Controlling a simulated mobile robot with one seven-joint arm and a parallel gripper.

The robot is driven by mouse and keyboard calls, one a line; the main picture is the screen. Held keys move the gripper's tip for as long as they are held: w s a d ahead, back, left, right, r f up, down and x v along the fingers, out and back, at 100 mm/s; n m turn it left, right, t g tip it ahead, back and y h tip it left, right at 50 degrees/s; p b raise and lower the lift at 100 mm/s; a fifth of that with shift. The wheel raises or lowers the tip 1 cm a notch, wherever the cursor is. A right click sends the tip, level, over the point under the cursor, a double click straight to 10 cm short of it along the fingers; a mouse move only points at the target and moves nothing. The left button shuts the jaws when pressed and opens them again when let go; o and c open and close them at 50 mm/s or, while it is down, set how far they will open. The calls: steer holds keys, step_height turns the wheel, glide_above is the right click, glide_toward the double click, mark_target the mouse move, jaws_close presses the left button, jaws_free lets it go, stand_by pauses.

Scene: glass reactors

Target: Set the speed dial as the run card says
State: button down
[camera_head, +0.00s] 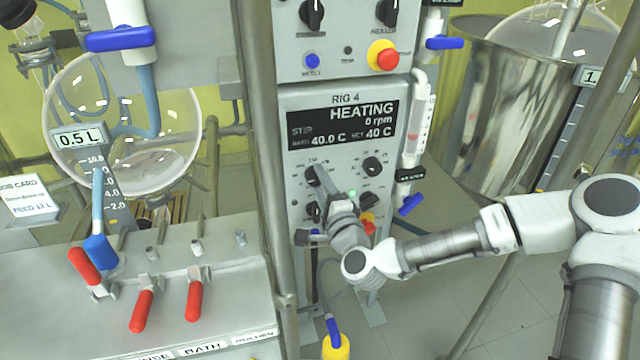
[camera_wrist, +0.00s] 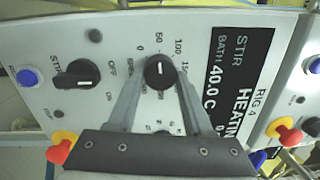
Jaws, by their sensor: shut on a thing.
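The speed dial (camera_wrist: 160,72) is a black knob with a white mark on the Rig 4 panel (camera_wrist: 60,105); numbers including 0, 50 and 100 are printed around it. My gripper (camera_wrist: 157,84) is shut on it, one finger on each side. In the head view my gripper (camera_head: 320,172) reaches the panel's upper left dial (camera_head: 311,176), partly covering it. I cannot read the dial's exact setting. The display (camera_head: 343,124) reads HEATING, 0 rpm, bath 40.0 C, set 40 C. A white card (camera_head: 28,198) at the far left has print too small to read fully.
A black STIR switch (camera_wrist: 76,75) with OFF and ON labels sits beside the dial. A blue button (camera_wrist: 28,77) and a red-yellow stop button (camera_wrist: 60,147) are close by. A metal post (camera_head: 262,130) stands left of the panel; a steel vessel (camera_head: 505,120) stands right.

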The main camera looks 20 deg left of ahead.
steer(key=shift+m, duration=0.5)
steer(key=shift+c, duration=1.5)
jaws_free()
steer(key=p+v, duration=1.3)
steer(key=v, duration=0.4)
steer(key=shift+s+f, duration=0.15)
steer(key=shift+s, duration=0.05)
steer(key=shift+d, duration=0.1)
